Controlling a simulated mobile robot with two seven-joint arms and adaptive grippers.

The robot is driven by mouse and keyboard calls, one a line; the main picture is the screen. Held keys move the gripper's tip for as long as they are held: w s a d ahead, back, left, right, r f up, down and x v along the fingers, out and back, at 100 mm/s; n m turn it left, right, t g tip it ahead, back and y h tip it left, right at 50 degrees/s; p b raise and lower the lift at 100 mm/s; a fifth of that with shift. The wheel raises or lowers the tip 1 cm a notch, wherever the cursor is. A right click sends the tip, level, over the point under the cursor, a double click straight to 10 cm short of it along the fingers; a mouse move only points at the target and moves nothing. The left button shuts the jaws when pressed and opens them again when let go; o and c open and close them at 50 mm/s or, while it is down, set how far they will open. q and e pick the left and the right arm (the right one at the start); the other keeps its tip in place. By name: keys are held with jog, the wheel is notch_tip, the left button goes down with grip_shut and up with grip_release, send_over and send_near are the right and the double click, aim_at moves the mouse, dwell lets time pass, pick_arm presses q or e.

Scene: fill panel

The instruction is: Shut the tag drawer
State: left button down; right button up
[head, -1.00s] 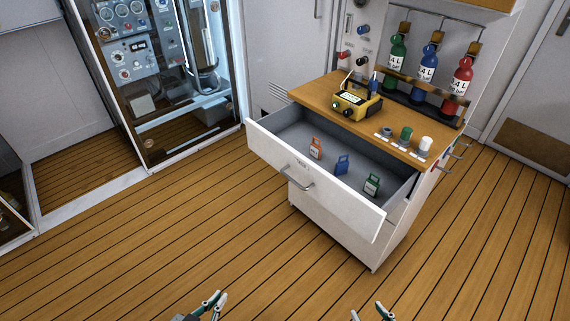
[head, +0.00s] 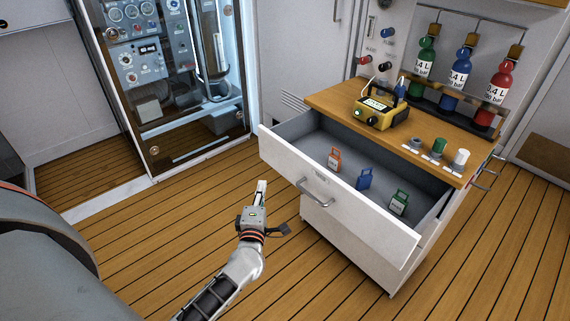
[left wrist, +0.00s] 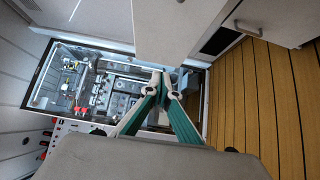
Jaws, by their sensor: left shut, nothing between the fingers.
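The tag drawer (head: 338,203) is pulled well out of the white cabinet, with its grey inside showing. An orange tag (head: 335,159), a blue tag (head: 364,179) and a green tag (head: 399,202) stand in it. Its bar handle (head: 315,194) is on the front face. My left gripper (head: 262,188) is shut and empty, left of the drawer front and apart from the handle in the head view. Its closed fingers show in the left wrist view (left wrist: 165,84), with a white panel above them. My right gripper is out of view.
On the wooden cabinet top (head: 330,97) stand a yellow device (head: 381,112) and small coloured caps. Green, blue and red bottles (head: 458,72) hang behind. A glass-fronted equipment cabinet (head: 165,80) stands at the left. Planked floor in front of the drawer is clear.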

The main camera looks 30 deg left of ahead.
pick_arm(q)
jog(key=b, duration=0.2)
send_near(276, 155)
jog(key=w+a, duration=0.2)
jog(key=a, duration=0.2)
jog(key=shift+w+d, duration=0.35)
jog(key=shift+w, duration=0.25)
jog(key=shift+w+d, duration=0.35)
jog(key=shift+w, duration=0.3)
jog(key=shift+w+d+b, duration=0.1)
jog(key=shift+w+b, duration=0.2)
jog(key=shift+w, duration=0.05)
jog(key=shift+r, duration=0.1)
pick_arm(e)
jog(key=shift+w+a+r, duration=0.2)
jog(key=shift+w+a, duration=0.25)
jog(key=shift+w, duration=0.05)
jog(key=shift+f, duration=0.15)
